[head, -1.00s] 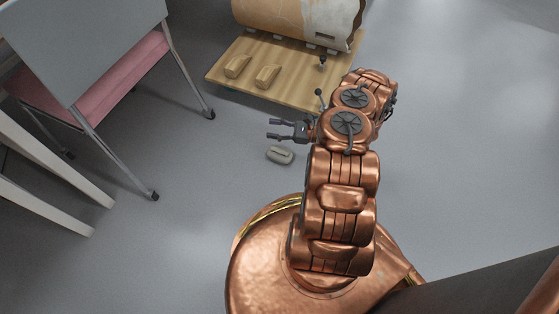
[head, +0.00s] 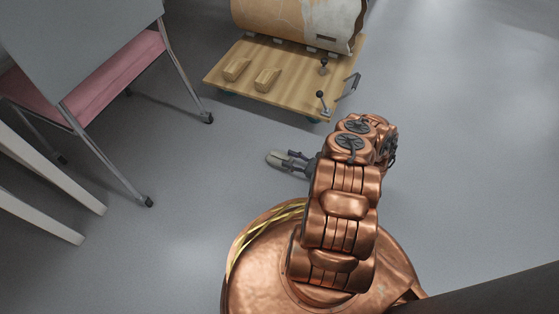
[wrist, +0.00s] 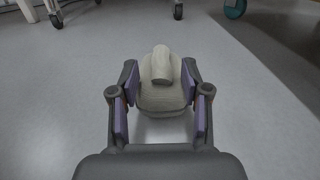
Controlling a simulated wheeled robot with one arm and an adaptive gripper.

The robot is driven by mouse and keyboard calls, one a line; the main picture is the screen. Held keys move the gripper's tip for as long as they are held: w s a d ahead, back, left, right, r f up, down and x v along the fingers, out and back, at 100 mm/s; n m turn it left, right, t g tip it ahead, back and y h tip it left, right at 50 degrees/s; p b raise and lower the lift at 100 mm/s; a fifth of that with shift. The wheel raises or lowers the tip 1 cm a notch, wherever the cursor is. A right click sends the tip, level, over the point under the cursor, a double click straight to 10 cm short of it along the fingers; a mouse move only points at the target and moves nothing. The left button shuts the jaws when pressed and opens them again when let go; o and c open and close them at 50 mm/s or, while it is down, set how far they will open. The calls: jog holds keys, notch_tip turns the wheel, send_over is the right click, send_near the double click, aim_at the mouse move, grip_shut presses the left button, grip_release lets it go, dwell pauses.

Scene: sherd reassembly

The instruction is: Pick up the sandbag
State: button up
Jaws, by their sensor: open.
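The sandbag (head: 275,159) is a small pale grey bag lying on the floor, left of my arm in the head view. In the wrist view the sandbag (wrist: 161,98) sits between my two fingers, with a raised narrow ridge along its top. My gripper (head: 287,160) is open and low at the floor, its fingers reaching the bag. In the wrist view my gripper (wrist: 160,82) has a finger on each side of the bag, with purple inner pads. I cannot tell whether the pads touch it.
A wooden wheeled platform (head: 285,93) with wooden blocks, black-knobbed levers and a large curved sherd vessel (head: 300,20) stands beyond the bag. Floor is clear at right.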

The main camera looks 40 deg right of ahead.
aim_at(272, 153)
jog(key=x, duration=0.1)
jog(key=b+x, duration=0.2)
jog(key=shift+w+a+f, duration=0.15)
jog(key=shift+w+f, duration=0.1)
jog(key=shift+w, duration=0.05)
jog(key=shift+w+a+r+b, duration=0.2)
jog(key=shift+w+b, duration=0.15)
jog(key=shift+w, duration=0.15)
grip_shut()
jog(key=shift+a, duration=0.1)
